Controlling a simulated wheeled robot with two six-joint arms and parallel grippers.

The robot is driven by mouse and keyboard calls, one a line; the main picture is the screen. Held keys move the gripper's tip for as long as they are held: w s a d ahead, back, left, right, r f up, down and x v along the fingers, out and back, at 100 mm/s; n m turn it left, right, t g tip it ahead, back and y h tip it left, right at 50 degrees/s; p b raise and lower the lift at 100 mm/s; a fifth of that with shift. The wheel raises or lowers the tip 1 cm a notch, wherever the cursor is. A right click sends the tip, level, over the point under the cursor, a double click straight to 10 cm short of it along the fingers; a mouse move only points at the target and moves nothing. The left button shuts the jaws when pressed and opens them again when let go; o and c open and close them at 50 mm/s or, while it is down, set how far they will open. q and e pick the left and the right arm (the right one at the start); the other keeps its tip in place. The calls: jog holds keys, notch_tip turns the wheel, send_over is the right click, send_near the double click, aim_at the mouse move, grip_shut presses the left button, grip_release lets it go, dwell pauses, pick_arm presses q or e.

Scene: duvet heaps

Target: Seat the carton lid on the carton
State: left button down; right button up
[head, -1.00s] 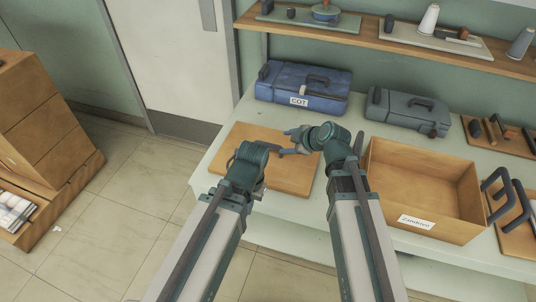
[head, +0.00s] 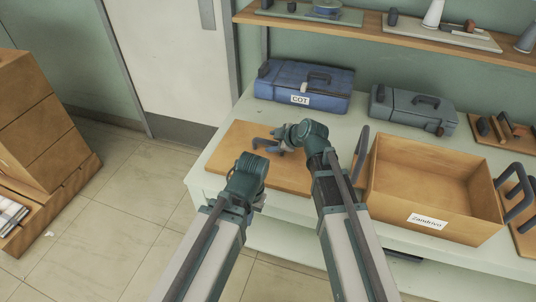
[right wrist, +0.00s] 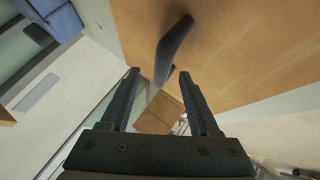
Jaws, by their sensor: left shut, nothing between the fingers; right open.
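The carton lid (head: 222,160) is a flat brown board lying on the table, left of the carton. It carries a dark handle (right wrist: 173,48), seen in the right wrist view. The carton (head: 459,230) is an open, empty-looking brown box with a white label on its front. My right gripper (head: 268,142) is over the lid, open. In the right wrist view its fingers (right wrist: 158,76) point at the handle, which shows between and beyond the fingertips; contact is unclear. My left gripper (head: 258,198) is shut and empty near the lid's front edge, its fingers mostly hidden by its wrist.
A blue case (head: 304,87) and a grey case (head: 413,108) stand behind on the pale table (head: 350,115). A wooden shelf (head: 420,45) holds tools above. A tool tray (head: 508,133) lies at the right. Wooden drawers (head: 40,120) stand across the floor at left.

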aim_at(270, 142)
jog(key=b+x, duration=0.2)
jog(key=x, duration=0.1)
jog(key=shift+w+a+f, duration=0.1)
jog(key=shift+w+f, duration=0.05)
jog(key=shift+f, duration=0.25)
jog(key=shift+r, duration=0.1)
jog(key=shift+c, duration=0.4)
grip_shut()
